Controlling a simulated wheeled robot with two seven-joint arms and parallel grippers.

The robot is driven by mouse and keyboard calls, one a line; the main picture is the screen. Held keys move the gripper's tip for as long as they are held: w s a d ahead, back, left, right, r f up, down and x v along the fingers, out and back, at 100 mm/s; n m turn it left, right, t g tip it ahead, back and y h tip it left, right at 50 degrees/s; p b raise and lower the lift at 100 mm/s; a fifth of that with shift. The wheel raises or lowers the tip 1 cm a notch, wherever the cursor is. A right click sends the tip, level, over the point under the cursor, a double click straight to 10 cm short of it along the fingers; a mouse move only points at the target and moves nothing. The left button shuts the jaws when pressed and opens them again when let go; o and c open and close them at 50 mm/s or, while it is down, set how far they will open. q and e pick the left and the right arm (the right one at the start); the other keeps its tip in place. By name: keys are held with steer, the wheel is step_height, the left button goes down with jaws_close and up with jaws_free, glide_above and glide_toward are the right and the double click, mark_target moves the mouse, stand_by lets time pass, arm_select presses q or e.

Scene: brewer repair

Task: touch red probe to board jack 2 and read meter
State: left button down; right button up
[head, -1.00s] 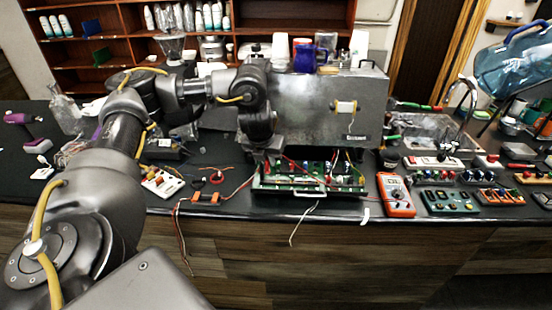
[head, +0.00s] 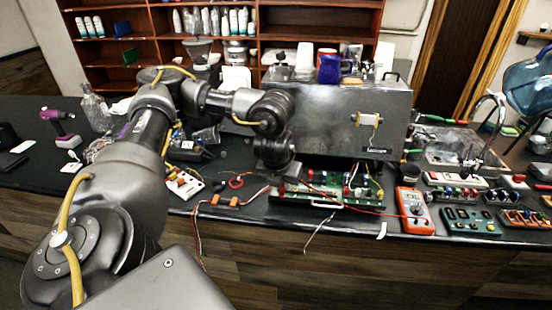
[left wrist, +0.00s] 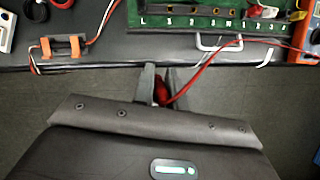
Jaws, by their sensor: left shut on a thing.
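My left gripper (left wrist: 160,84) is shut on the red probe (left wrist: 161,92), with dark fingers on both sides of it in the left wrist view. A red lead runs from it up to the right. In the head view the left gripper (head: 285,179) is over the left part of the green board (head: 350,193); the probe tip is hidden there. The board also shows in the left wrist view (left wrist: 150,33), with marked jacks along its front edge, beyond the fingers.
A large grey brewer housing (head: 335,125) stands behind the board. Orange wire connectors (head: 224,200) lie left of the board. Other small boards, such as a teal one (head: 470,221), lie right of the meter. The bench front edge is close.

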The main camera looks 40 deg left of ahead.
arm_select(q)
steer(key=w+f+m+h+p, duration=0.1)
steer(key=w+m+h, duration=0.3)
steer(key=w+m, duration=0.8)
steer(key=w+f, duration=0.1)
steer(key=w, duration=0.2)
steer(key=shift+w+m+g+h, duration=0.15)
steer(key=shift+m+g+h, duration=0.15)
steer(key=shift+a+f, duration=0.1)
steer(key=shift+f, duration=0.1)
steer(key=shift+f+b, duration=1.95)
steer(key=shift+f, duration=0.8)
steer(key=shift+f+b, duration=0.55)
steer(key=shift+f, duration=0.2)
stand_by(1.8)
steer(key=shift+r+p, duration=1.8)
steer(key=shift+r, duration=0.75)
